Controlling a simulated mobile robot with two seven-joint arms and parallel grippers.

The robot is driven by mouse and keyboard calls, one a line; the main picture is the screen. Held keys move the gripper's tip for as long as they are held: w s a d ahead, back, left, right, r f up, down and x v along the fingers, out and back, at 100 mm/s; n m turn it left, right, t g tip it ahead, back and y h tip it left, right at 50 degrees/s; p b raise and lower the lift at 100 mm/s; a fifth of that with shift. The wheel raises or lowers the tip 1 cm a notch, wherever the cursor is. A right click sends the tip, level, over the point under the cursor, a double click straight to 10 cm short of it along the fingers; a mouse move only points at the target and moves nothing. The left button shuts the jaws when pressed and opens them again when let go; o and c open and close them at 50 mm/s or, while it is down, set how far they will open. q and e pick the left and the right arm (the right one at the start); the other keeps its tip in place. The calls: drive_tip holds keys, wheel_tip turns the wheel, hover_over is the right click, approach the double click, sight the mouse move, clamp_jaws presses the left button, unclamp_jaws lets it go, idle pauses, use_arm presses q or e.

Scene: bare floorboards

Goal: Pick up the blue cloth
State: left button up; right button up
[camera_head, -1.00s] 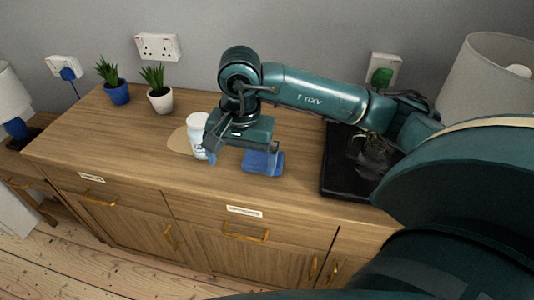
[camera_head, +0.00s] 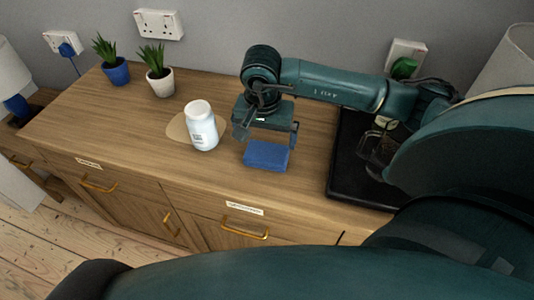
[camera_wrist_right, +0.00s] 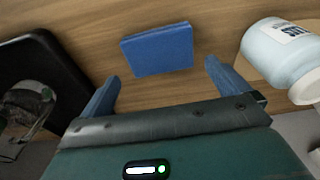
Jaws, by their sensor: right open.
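The blue cloth (camera_head: 266,155) lies folded as a flat rectangle on the wooden sideboard, near its front edge. In the right wrist view the cloth (camera_wrist_right: 157,50) lies ahead of the fingers, between their lines and apart from them. My right gripper (camera_head: 265,138) is over the sideboard at the cloth's back edge, open and empty, with its fingers spread; it also shows in the wrist view (camera_wrist_right: 160,85). My left gripper is not in view.
A white jar (camera_head: 202,126) stands on a round mat (camera_head: 176,128) left of the cloth. A black tray (camera_head: 343,165) holding a glass jug (camera_head: 376,150) is at right. Two potted plants, blue-potted (camera_head: 116,71) and white-potted (camera_head: 160,82), stand back left.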

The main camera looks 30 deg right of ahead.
sight(267, 152)
drive_tip(key=f, duration=0.2)
drive_tip(key=f+p, duration=0.1)
drive_tip(key=f, duration=0.2)
drive_tip(key=shift+w+d+f, duration=0.1)
drive_tip(key=shift+d+f, duration=0.1)
drive_tip(key=shift+f, duration=0.15)
drive_tip(key=c, duration=0.6)
